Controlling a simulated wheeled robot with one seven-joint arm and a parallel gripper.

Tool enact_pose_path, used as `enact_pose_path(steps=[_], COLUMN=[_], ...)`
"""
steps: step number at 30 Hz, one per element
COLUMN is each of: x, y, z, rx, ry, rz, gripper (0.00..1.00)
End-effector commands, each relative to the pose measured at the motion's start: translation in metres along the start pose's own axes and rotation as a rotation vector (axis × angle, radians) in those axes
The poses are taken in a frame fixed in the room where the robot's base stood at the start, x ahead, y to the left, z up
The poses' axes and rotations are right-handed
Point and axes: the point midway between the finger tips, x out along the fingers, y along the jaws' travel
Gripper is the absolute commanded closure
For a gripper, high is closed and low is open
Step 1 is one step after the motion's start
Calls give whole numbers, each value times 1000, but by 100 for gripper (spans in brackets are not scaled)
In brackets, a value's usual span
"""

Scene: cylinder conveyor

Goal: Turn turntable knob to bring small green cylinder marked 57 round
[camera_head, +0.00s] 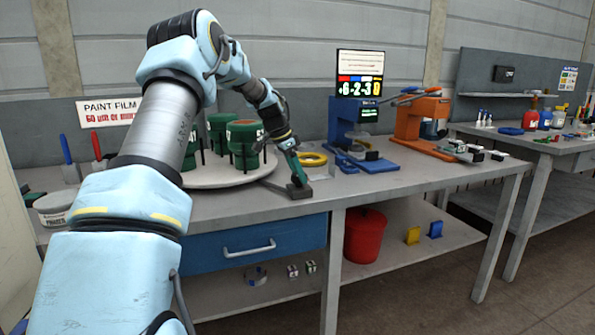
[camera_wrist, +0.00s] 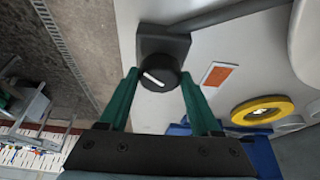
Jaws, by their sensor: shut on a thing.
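The turntable (camera_head: 225,180) is a pale round disc on the bench and holds several dark green cylinders (camera_head: 243,146). My arm hides part of it. The marks on the cylinders are too small to read, so I cannot tell which is 57. The knob is a black dial with a white pointer line (camera_wrist: 160,76) on a dark block (camera_head: 299,191) at the bench's front edge, right of the turntable. My gripper (camera_head: 296,178) reaches down to it. In the wrist view its green fingers stand on both sides of the knob, shut on it.
A yellow ring (camera_head: 313,159) lies behind the knob. A blue press (camera_head: 352,140) and an orange press (camera_head: 422,120) stand to the right. A white tub (camera_head: 55,208) is at the left end. A display (camera_head: 360,75) stands above the blue press.

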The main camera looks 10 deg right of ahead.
Motion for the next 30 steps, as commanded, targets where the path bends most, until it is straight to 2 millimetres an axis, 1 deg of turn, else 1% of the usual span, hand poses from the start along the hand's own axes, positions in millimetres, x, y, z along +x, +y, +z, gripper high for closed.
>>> enact_pose_path(steps=[15, 30], x=[0, 1], y=[-2, -2], z=[0, 0], rx=[167, 260], ry=[1, 0], rz=[71, 109], gripper=[91, 91])
